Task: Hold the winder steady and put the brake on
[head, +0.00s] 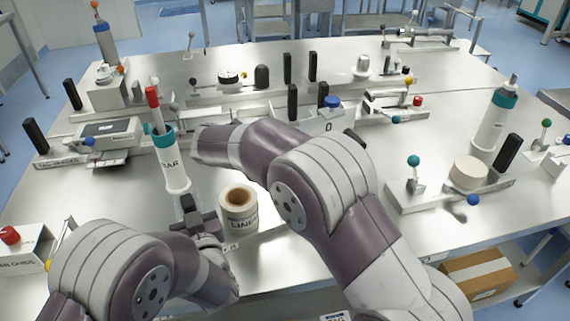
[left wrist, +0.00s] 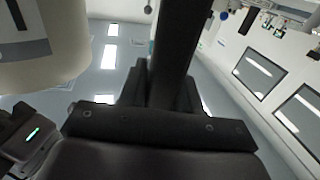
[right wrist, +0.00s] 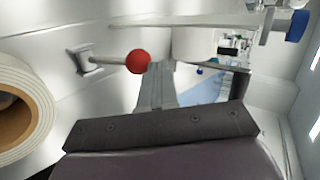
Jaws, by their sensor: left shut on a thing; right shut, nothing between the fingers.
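The winder is in the lower middle of the head view, with a cream roll marked LINER (head: 239,212) and a white teal-topped cylinder (head: 172,165). My left gripper (head: 188,204) is shut on a dark upright post (left wrist: 178,45) beside the cylinder; the grasp itself is partly hidden. In the right wrist view, a lever with a red ball (right wrist: 138,62) sticks out sideways from a small bracket (right wrist: 86,60). My right gripper (right wrist: 158,78) is shut and empty, its tips close beside the red ball; I cannot tell whether they touch. My right arm hides this gripper and lever in the head view.
Another unit with a teal-knobbed lever (head: 414,162) stands at right. A unit with a blue knob (head: 332,102) stands beyond my right arm. A flat device (head: 107,132) lies at left. The bench (head: 330,205) has some bare space right of my right arm.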

